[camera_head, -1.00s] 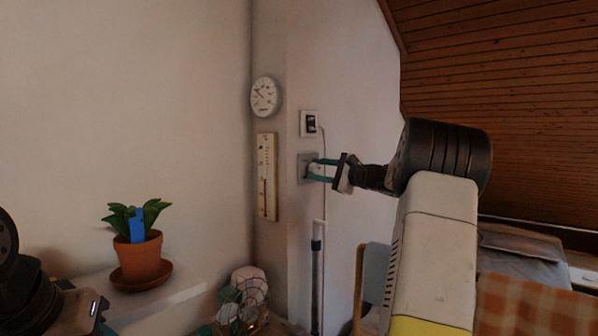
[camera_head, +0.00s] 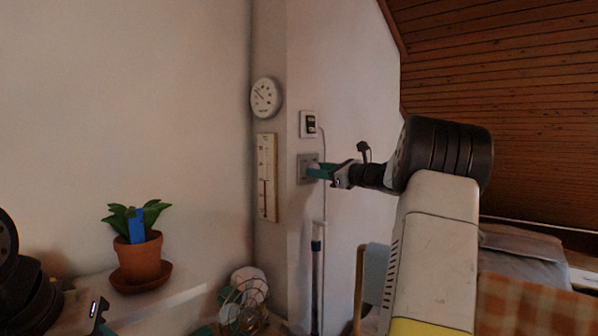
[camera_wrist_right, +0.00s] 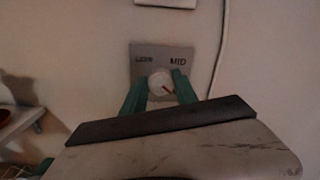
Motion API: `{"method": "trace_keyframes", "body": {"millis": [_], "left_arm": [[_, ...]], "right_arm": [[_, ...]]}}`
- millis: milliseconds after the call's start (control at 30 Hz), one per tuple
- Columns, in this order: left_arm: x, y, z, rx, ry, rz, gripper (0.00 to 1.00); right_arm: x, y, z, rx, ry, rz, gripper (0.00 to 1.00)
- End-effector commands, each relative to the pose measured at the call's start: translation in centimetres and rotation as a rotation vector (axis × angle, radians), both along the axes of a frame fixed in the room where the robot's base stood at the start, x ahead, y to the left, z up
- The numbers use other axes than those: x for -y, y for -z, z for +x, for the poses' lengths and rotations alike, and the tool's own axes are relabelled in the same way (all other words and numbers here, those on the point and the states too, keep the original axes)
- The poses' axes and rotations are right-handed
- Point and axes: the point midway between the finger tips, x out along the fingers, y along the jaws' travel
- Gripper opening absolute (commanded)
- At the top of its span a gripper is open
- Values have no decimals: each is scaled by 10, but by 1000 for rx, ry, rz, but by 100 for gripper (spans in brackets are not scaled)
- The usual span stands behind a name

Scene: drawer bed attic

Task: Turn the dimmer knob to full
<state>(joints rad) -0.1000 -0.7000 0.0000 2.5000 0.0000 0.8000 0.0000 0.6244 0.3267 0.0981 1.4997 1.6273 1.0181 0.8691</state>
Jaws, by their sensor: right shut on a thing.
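The dimmer is a small grey plate (camera_head: 303,177) on the wall. In the right wrist view the plate (camera_wrist_right: 150,57) has lettering at its upper left, hard to read, and "MID" at its upper right. Its round white knob (camera_wrist_right: 157,79) carries a red mark that points to the lower right. My right gripper (camera_head: 313,171) reaches the plate from the right, and its teal fingers are shut on the knob, one on each side in the wrist view (camera_wrist_right: 158,88). My left gripper (camera_head: 102,318) shows only in part at the lower left; its fingertips are cut off.
A white socket (camera_head: 309,124) with a plug and cable is above the dimmer. A round dial (camera_head: 265,98) and a thermometer (camera_head: 267,178) hang to its left. A potted plant (camera_head: 140,258) stands on a shelf (camera_head: 185,292); a wire basket (camera_head: 243,305) is below.

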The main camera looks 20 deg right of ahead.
Motion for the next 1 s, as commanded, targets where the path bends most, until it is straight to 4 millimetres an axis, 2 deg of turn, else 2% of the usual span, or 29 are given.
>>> {"method": "trace_keyframes", "body": {"millis": [300, 800, 833, 900, 1000], "left_arm": [[0, 0, 0, 0, 0, 0, 36], [0, 0, 0, 0, 0, 0, 36], [0, 0, 0, 0, 0, 0, 36], [0, 0, 0, 0, 0, 0, 36], [0, 0, 0, 0, 0, 0, 36]], "right_arm": [[1, 2, 0, -56, 2, 88, 0], [1, 2, 0, -64, 2, 102, 0], [1, 2, 0, -64, 2, 102, 41], [1, 2, 0, -63, 1, 102, 55], [1, 1, 0, -62, 1, 102, 57]]}}
